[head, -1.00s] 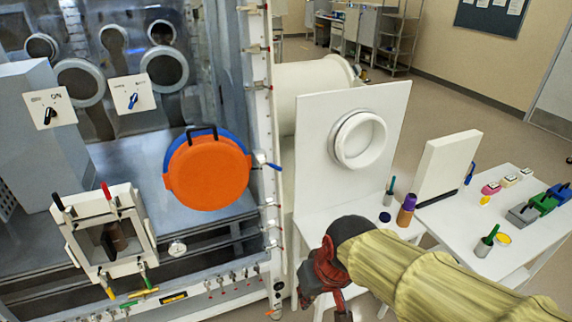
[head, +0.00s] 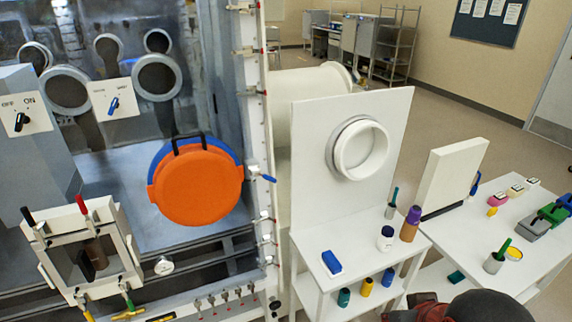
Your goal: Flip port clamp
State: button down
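An orange round port cover (head: 198,186) with a black handle sits on the glovebox front, with a blue ring behind its upper edge. A small clamp with a blue lever (head: 263,178) is on the white post just right of the cover; the lever points right. A square port frame (head: 92,262) at lower left carries toggle clamps with black, red, yellow and green handles; the black and red handles stick up. Only the red and dark part of my gripper (head: 424,308) shows at the bottom edge, far right of the clamps. Its fingers are hidden.
A white shelf stand with an upright panel and round port (head: 361,148) stands right of the glovebox. A blue block (head: 331,262), a purple-topped bottle (head: 410,223) and several jars are on it. A white table with small items (head: 500,225) is further right. Floor is open behind.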

aim_at(266, 176)
jog(key=i+l+z, duration=0.1)
jog(key=i, duration=0.5)
jog(key=i+l, duration=0.1)
jog(key=i, duration=0.45)
jog(key=z, duration=0.05)
